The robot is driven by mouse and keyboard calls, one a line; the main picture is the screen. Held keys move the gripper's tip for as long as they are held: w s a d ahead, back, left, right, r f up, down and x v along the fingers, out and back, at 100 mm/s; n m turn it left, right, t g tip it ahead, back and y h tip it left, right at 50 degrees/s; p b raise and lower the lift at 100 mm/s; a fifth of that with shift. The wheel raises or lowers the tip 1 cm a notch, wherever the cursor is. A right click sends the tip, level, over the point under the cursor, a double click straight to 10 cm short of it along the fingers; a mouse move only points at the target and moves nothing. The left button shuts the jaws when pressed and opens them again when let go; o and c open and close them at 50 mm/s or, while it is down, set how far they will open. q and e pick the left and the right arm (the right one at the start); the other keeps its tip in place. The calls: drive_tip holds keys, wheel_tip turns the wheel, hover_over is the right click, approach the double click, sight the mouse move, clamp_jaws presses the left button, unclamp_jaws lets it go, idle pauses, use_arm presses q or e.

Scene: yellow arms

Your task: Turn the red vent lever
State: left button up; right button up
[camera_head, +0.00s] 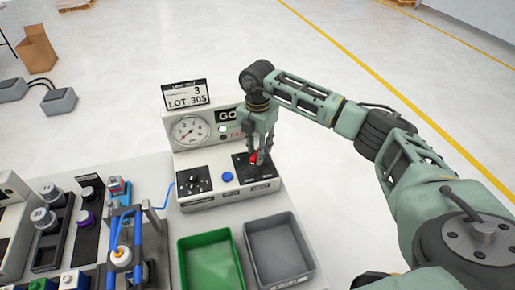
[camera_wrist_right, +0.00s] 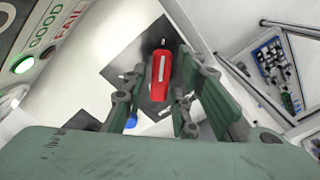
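The red vent lever (camera_head: 254,158) sits on a black plate at the right of the white test panel (camera_head: 205,200). In the right wrist view the lever (camera_wrist_right: 160,70) stands between my right gripper's fingers. My right gripper (camera_head: 260,150) reaches down over it from above and partly hides it in the head view. The fingers (camera_wrist_right: 161,78) are apart, one on each side of the lever, with a narrow gap visible on each side. Whether either finger touches it is hard to tell. My left gripper is not in view.
A pressure gauge (camera_head: 190,130), a blue button (camera_head: 227,177) and a GOOD/FAIL sign are on the panel near the lever. A green bin (camera_head: 187,262) and a grey bin (camera_head: 251,262) stand in front. A blue-framed fixture (camera_head: 137,240) is at left.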

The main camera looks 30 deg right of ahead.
drive_tip(key=shift+o, duration=0.6)
drive_tip(key=shift+r, duration=0.1)
wheel_tip(320, 180, up, 12)
idle(0.4)
